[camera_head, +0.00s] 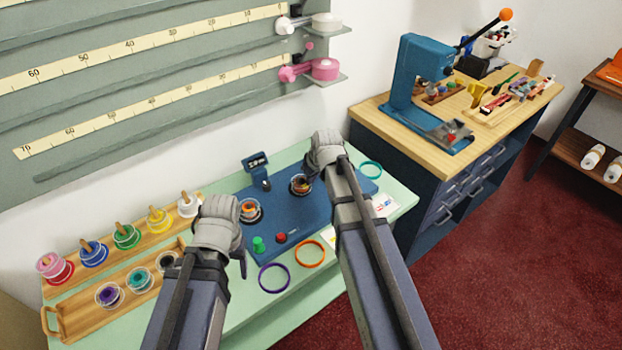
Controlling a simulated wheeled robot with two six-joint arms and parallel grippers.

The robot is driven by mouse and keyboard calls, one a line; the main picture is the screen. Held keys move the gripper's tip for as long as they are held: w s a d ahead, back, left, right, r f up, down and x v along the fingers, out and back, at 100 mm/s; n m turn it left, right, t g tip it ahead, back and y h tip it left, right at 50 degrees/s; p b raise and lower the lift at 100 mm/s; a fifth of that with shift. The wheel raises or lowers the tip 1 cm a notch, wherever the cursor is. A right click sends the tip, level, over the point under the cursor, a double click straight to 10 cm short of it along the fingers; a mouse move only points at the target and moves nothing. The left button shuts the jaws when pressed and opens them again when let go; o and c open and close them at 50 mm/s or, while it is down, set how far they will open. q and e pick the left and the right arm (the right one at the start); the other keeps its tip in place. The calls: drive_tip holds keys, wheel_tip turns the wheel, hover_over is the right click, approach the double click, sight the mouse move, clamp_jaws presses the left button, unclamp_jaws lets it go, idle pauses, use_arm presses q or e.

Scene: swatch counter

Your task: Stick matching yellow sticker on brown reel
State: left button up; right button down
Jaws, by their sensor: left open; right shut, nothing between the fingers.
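Two small reels stand on the blue work mat (290,225). One reel (249,210) shows orange and dark tones beside my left wrist. The other reel (300,185) looks dark brown with some orange and stands just left of my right wrist. I cannot tell for sure which is the brown reel. No yellow sticker can be made out; a pale sheet with small colored marks (384,206) lies right of my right arm, partly covered. My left gripper (242,264) is open near the mat's left edge, mostly hidden by its wrist. My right gripper (310,172) is shut and empty near the darker reel.
A wooden rack (84,276) holds several colored reels, including a yellow one (159,221). A purple ring (273,278), an orange ring (310,254) and a teal ring (370,169) lie around the mat. A small dark stand (257,170) rises at the back.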

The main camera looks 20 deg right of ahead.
drive_tip(key=c, duration=1.5)
unclamp_jaws()
drive_tip(key=o, duration=0.5)
drive_tip(key=shift+c, duration=0.2)
use_arm(q)
wheel_tip(320, 180, up, 7)
drive_tip(key=p, duration=0.7)
use_arm(e)
wheel_tip(320, 180, up, 7)
drive_tip(key=s+a+g+h, duration=0.1)
drive_tip(key=s+a+g, duration=0.1)
drive_tip(key=s+a, duration=0.5)
drive_tip(key=s+a+f+g+h, duration=0.1)
drive_tip(key=s+a+g, duration=0.2)
drive_tip(key=s+a, duration=0.5)
drive_tip(key=s, duration=0.7)
drive_tip(key=shift+s+f, duration=0.25)
drive_tip(key=shift+f, duration=0.05)
